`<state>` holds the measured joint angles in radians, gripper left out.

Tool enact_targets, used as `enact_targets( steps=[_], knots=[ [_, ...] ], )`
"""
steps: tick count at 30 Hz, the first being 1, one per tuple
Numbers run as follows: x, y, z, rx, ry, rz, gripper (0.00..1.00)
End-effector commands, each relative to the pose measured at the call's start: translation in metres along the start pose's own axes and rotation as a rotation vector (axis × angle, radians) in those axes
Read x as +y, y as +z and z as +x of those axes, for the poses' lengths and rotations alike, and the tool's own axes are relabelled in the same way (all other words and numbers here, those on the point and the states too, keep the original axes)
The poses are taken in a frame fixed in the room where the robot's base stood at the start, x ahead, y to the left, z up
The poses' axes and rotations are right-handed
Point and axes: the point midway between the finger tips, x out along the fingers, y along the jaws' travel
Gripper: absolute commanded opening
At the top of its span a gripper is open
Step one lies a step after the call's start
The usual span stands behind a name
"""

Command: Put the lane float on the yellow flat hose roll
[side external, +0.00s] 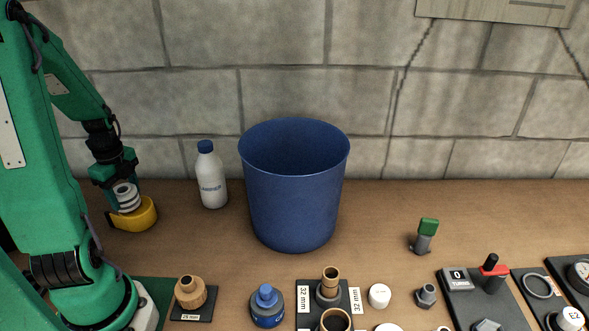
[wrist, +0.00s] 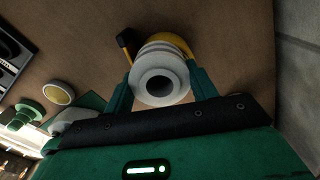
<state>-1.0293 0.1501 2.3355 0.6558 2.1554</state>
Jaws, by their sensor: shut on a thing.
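The lane float (side external: 126,196) is a white ribbed ring-shaped piece with a hole through its middle; it also shows in the wrist view (wrist: 177,89). My gripper (side external: 121,204) is shut on it, one green finger on each side in the wrist view (wrist: 157,90). The yellow flat hose roll (side external: 140,218) lies on the table at the left, directly below and slightly behind the float; part of it shows past the float in the wrist view (wrist: 180,42). The float overlaps the roll in the picture. I cannot tell whether they touch.
A white bottle with a blue cap (side external: 211,176) stands right of the roll, and a large blue bin (side external: 293,195) stands beyond it. Wooden and metal fittings (side external: 190,292) and several boards line the front. A block wall (side external: 200,95) closes the back.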

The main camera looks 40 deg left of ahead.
Motion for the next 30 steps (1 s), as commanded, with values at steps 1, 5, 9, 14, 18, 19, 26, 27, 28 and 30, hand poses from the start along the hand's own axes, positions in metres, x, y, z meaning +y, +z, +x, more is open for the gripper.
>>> enact_targets(
  steps=[1, 5, 9, 14, 18, 19, 26, 27, 28, 30],
  knots=[
    [0.000, 0.000, 0.000, 0.000, 0.000, 0.000, 0.34],
    [0.000, 0.000, 0.003, 0.001, 0.001, 0.000, 0.34],
    [0.000, 0.000, 0.003, 0.000, 0.001, 0.000, 0.76],
    [0.000, 0.000, 0.003, 0.000, 0.000, 0.000, 0.79],
    [0.000, 0.000, 0.003, 0.000, 0.000, 0.000, 0.79],
    [0.000, 0.000, 0.002, 0.000, 0.000, 0.000, 0.79],
    [-0.001, 0.000, -0.006, -0.001, -0.002, 0.000, 0.79],
    [-0.001, 0.001, -0.009, -0.002, -0.003, 0.000, 0.79],
    [-0.001, 0.001, -0.011, -0.002, -0.003, 0.000, 0.79],
    [-0.001, 0.001, -0.018, -0.002, -0.003, 0.000, 0.79]
  ],
)
